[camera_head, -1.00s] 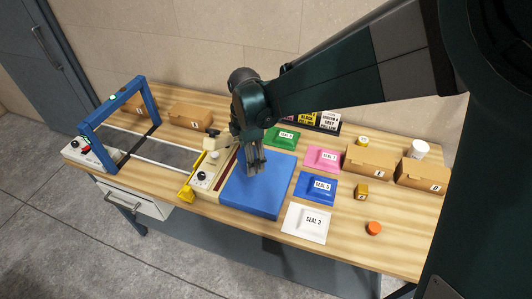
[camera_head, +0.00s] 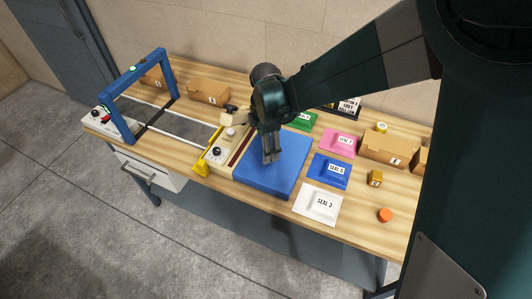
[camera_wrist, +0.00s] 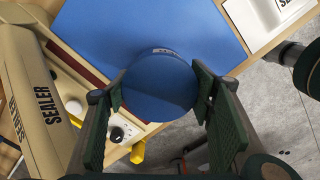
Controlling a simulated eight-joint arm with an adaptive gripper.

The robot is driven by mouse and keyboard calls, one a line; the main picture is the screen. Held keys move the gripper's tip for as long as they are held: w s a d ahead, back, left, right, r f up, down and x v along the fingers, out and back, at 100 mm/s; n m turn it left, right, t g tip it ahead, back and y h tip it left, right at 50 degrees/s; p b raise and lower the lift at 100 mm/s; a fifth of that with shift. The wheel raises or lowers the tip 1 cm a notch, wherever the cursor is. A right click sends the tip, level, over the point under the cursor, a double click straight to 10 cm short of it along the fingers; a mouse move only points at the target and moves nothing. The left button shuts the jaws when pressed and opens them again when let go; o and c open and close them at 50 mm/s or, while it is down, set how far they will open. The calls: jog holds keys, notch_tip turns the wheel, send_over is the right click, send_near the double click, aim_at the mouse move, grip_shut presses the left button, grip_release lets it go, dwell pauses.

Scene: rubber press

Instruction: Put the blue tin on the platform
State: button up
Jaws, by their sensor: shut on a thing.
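The blue tin (camera_wrist: 160,88), round with a flat top, sits between the two green finger pads of my gripper (camera_wrist: 163,112) in the wrist view. My gripper is shut on it. The platform also shows behind the tin in the wrist view (camera_wrist: 110,30). I cannot tell whether the tin touches the platform.
The sealer (camera_head: 216,153) stands just left of the platform, with a blue frame (camera_head: 122,98) further left. Seal pads in white (camera_head: 318,203), blue (camera_head: 330,170), pink (camera_head: 340,142) and green lie to the right. An orange lid (camera_head: 385,215) and cardboard boxes (camera_head: 388,148) are beyond.

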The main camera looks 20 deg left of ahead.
jog(key=shift+f, duration=1.9)
jog(key=shift+f, duration=0.15)
jog(key=o, duration=1.3)
jog(key=shift+c, duration=0.2)
jog(key=shift+r, duration=6.15)
